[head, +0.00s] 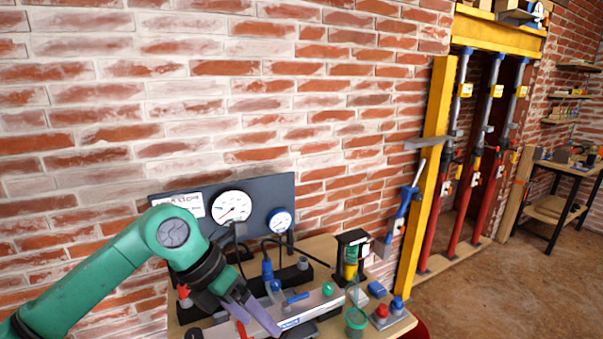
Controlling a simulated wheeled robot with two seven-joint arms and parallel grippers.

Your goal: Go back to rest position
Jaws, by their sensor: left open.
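My left arm comes in green from the lower left. Its gripper (256,316) is open, with its grey-purple fingers pointing down over the left part of a small workbench (318,247). It is above or beside a long grey device (307,309) with a blue handle (297,297); I cannot tell whether they touch. No object shows between the fingers. My right gripper is not in view.
A dark gauge panel (268,191) with two round dials stands behind the bench. A black and yellow device (351,255), a green cup (356,320) and red and blue knobs crowd its right side. A yellow steel frame (429,180) with red props stands right. Brown floor (500,300) is clear.

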